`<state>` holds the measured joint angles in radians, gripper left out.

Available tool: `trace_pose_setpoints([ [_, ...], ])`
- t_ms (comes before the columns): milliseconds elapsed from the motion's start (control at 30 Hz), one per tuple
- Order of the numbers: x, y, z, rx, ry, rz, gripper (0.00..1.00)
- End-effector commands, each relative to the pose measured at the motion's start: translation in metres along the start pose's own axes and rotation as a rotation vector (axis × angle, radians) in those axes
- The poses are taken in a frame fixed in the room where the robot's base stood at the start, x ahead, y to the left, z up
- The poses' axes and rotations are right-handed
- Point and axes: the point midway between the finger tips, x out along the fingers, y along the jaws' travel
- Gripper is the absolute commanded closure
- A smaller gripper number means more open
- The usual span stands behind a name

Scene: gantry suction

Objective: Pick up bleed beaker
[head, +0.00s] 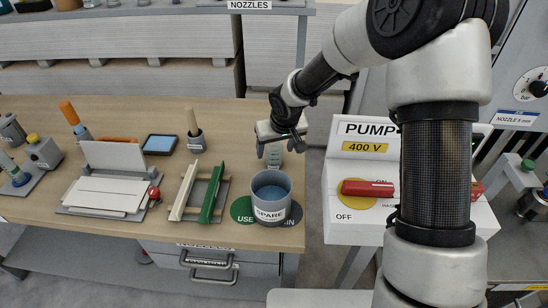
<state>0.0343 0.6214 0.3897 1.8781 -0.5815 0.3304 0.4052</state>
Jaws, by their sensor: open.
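My gripper (280,149) is open and points down over the right end of the wooden bench. A small grey-green vessel (273,161), possibly the bleed beaker, shows just below and between the fingers, behind a larger cup. Its lower part is hidden, and I cannot tell whether the fingers touch it. The larger grey cup (270,213) is labelled SPARE and stands upright near the bench's front right corner, in front of my gripper. It has a blue-grey inside.
Green and dark round mats (242,210) lie around the SPARE cup. A rack with a cream bar and a green bar (211,192) stands left of it. A grey pot with a wooden handle (196,141) is behind. The pump box (350,172) with a red switch stands right, across a gap.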

Motion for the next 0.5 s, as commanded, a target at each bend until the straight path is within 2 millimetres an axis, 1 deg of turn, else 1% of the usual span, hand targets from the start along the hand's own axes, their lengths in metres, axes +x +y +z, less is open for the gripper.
trace_pose_setpoints([
  [100, 0.02, -0.001, 0.003, -0.002, -0.004, -0.002, 0.35],
  [233, 0.038, 0.0, 0.003, -0.001, -0.003, -0.001, 0.35],
  [333, 0.046, 0.0, 0.002, 0.0, -0.002, -0.001, 0.35],
  [500, 0.047, 0.0, 0.002, -0.001, 0.0, -0.001, 0.35],
])
